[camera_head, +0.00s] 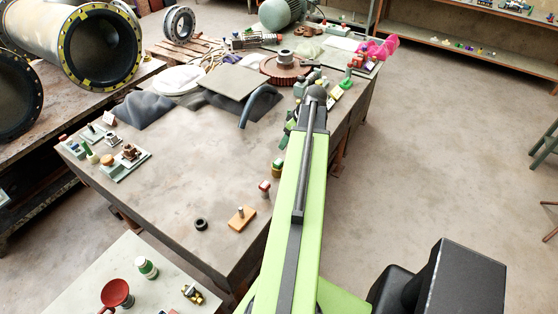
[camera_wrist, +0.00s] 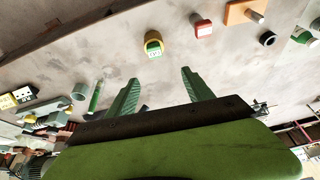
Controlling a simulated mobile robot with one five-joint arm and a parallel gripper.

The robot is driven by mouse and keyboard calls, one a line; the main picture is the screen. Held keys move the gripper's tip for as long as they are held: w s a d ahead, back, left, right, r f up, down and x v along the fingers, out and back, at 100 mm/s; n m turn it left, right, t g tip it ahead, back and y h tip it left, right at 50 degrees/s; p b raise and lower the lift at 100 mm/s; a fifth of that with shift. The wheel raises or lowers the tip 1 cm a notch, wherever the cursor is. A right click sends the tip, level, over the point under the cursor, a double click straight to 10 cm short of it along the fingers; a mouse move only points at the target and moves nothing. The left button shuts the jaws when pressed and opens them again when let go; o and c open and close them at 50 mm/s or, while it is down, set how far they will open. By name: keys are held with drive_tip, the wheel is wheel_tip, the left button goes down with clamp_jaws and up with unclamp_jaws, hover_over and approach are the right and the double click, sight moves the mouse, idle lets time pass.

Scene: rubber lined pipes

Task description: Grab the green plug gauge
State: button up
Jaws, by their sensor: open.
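My gripper (camera_wrist: 158,84) is open and empty in the wrist view, its two green fingers apart above the table. Beyond the gap between them stands a short green piece with a yellow rim and a pale marked face (camera_wrist: 153,44), apart from the fingers. A slim green cylinder (camera_wrist: 95,98) lies left of the left finger. I cannot tell for sure which green piece is the plug gauge. In the head view a green cylinder with a white band (camera_head: 147,267) is on the near pale table. My arm hides the gripper there.
A red-capped piece (camera_wrist: 202,26), an orange block with a peg (camera_head: 242,217) and a black ring (camera_head: 200,224) stand nearby on the grey table (camera_head: 190,170). Small parts crowd its right edge beside my arm. The table's middle is clear. Large pipes (camera_head: 100,48) lie at left.

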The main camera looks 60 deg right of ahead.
drive_tip(key=s+d, duration=0.1)
drive_tip(key=s, duration=0.1)
drive_tip(key=b, duration=1.2)
hover_over(278, 161)
drive_tip(key=s, duration=0.3)
wheel_tip(278, 161, down, 11)
drive_tip(key=b+x, duration=0.4)
drive_tip(key=x, duration=0.1)
drive_tip(key=shift+w+a+f+b, duration=0.15)
drive_tip(key=shift+w+f+b, duration=0.05)
drive_tip(key=shift+f+b, duration=0.1)
drive_tip(key=shift+r, duration=0.2)
clamp_jaws()
